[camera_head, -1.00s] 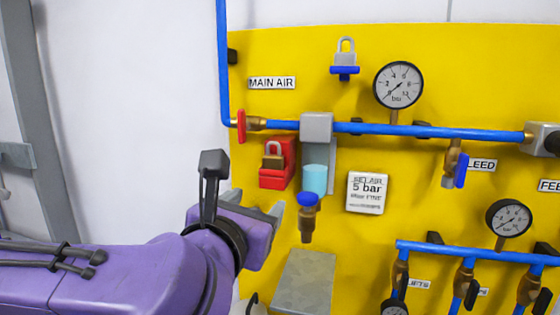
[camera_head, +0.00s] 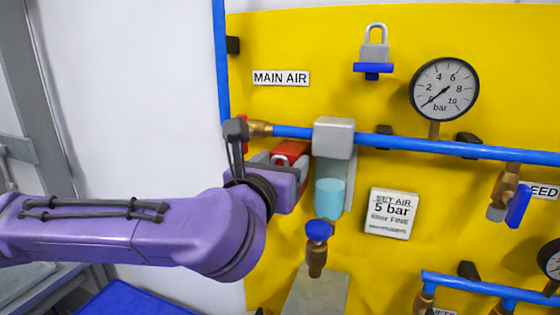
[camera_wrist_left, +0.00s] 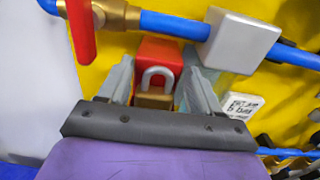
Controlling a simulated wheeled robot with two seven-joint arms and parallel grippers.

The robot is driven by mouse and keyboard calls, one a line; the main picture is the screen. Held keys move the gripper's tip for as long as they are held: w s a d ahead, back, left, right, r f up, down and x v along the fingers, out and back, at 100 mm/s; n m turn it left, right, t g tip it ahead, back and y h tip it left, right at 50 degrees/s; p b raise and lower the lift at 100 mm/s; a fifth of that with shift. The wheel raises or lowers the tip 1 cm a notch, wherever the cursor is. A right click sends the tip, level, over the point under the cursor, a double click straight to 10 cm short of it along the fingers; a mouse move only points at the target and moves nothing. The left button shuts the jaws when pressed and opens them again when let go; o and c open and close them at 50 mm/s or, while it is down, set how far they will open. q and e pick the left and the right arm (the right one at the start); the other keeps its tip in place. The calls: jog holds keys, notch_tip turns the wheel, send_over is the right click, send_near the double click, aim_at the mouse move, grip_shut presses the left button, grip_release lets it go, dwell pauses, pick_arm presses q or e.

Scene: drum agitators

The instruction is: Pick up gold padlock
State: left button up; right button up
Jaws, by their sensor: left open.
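The gold padlock (camera_wrist_left: 154,99) has a brass body and a grey shackle. In the left wrist view it stands upright in front of the red holder (camera_wrist_left: 160,58), between my left gripper's fingers. My left gripper (camera_wrist_left: 164,84) is open, with one grey finger on each side of the padlock; I cannot tell whether either finger touches it. In the head view my left gripper (camera_head: 279,163) is at the red holder (camera_head: 291,151) below the blue pipe, and the arm and gripper hide most of the padlock. My right gripper is not in view.
A red valve handle (camera_wrist_left: 80,28) is close at the left of the gripper. A grey regulator block (camera_head: 333,138) with a light blue bowl (camera_head: 329,197) stands just right of the gripper. The blue pipe (camera_head: 294,132) runs above. A silver padlock (camera_head: 375,50) is higher on the yellow panel (camera_head: 290,40).

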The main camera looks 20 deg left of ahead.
pick_arm(q)
jog(key=shift+w+r, duration=0.25)
jog(key=shift+w, duration=0.65)
jog(key=shift+w+a+f, duration=0.1)
jog(key=shift+w+f, duration=0.1)
jog(key=shift+w, duration=0.05)
jog(key=shift+s, duration=0.15)
jog(key=shift+c, duration=1.2)
jog(key=c, duration=0.9)
